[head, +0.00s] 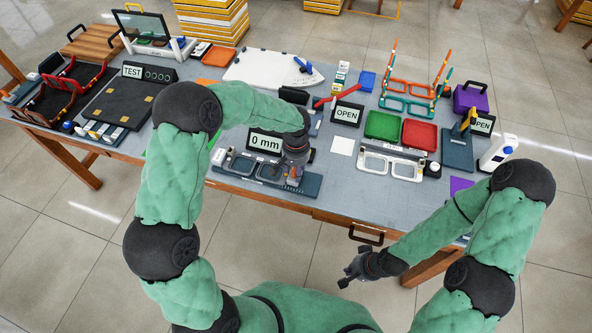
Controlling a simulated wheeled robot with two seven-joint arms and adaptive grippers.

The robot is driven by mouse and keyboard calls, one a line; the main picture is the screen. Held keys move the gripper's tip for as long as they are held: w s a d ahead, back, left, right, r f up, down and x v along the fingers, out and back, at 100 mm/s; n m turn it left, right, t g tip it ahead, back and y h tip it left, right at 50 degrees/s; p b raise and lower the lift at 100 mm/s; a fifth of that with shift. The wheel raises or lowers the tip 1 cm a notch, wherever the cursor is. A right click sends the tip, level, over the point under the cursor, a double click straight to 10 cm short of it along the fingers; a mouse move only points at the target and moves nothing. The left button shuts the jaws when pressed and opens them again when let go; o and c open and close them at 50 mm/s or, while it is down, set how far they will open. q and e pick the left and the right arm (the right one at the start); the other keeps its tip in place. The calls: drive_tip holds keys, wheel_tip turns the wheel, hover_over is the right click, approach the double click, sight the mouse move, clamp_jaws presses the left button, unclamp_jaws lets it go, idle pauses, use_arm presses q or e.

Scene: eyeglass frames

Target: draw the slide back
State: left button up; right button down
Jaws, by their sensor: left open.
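A dark measuring fixture (232,164) lies at the table's front edge, below a display (265,143) that reads "0 mm". Dark eyeglass-shaped rims (243,166) lie on it. My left gripper (294,182) points down over the fixture's right end. It is open, with its fingers around or just above a small part there. I cannot tell whether they touch it. The gripper and wrist hide most of the slide area. My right gripper (350,279) hangs in front of the table, away from everything; its finger opening is unclear.
A pale frame holder (391,163) stands right of the fixture, with green (382,125) and red (419,134) trays behind it. A white square (342,146) lies between. A "OPEN" sign (347,113) stands behind. The left of the table holds a "TEST" sign (133,72) and dark boards.

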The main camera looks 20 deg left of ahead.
use_arm(q)
clamp_jaws()
drive_tip(key=shift+s+d, duration=0.15)
drive_tip(key=shift+d, duration=3)
unclamp_jaws()
